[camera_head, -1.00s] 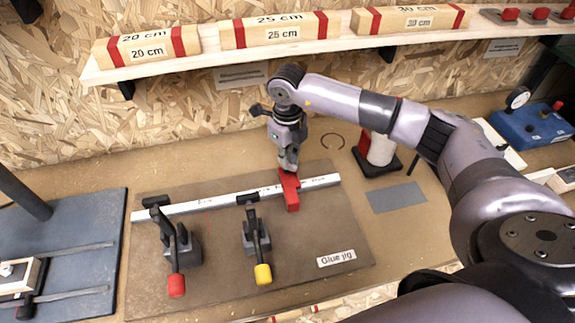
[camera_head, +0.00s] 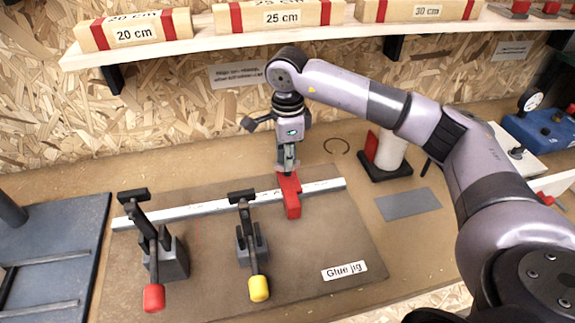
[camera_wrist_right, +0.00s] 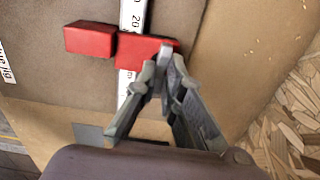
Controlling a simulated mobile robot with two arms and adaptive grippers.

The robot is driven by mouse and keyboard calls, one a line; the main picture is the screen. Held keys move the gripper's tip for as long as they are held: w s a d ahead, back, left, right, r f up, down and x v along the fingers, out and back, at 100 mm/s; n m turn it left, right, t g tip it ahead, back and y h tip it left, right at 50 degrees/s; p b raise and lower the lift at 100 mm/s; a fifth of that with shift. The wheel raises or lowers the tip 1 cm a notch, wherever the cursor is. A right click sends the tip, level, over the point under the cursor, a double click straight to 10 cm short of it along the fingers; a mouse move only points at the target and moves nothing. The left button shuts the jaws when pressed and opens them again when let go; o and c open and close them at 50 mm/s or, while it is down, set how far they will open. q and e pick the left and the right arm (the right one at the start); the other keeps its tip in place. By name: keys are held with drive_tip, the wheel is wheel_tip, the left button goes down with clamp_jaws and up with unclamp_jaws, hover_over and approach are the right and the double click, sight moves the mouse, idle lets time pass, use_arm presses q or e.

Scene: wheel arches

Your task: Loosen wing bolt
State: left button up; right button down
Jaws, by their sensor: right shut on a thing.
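A red stop block (camera_head: 291,204) sits across a pale metal rail (camera_head: 215,205) on the brown glue jig board. It also shows in the right wrist view (camera_wrist_right: 90,41), lying across the rail (camera_wrist_right: 131,17). My right gripper (camera_head: 287,169) points down at the back end of the red block. In the right wrist view its fingertips (camera_wrist_right: 166,62) are nearly together at the block's end, shut on the wing bolt. The bolt itself is hidden between the fingers, so I cannot tell how far it is turned. My left gripper is out of view.
Two toggle clamps, one red-tipped (camera_head: 154,297) and one yellow-tipped (camera_head: 259,288), stand left of the stop on the board (camera_head: 330,240). A shelf (camera_head: 200,44) with labelled wooden blocks runs behind the arm. A white cylinder on a black base (camera_head: 390,155) stands to the right.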

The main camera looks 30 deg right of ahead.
drive_tip(key=shift+s+f+n+b, duration=0.1)
drive_tip(key=shift+f+n+b, duration=0.15)
drive_tip(key=shift+n+b, duration=0.65)
drive_tip(key=shift+n, duration=0.4)
drive_tip(key=c, duration=1.7)
unclamp_jaws()
drive_tip(key=shift+r, duration=0.1)
drive_tip(key=shift+r, duration=0.15)
wheel_tip(320, 180, up, 12)
drive_tip(key=shift+p, duration=0.3)
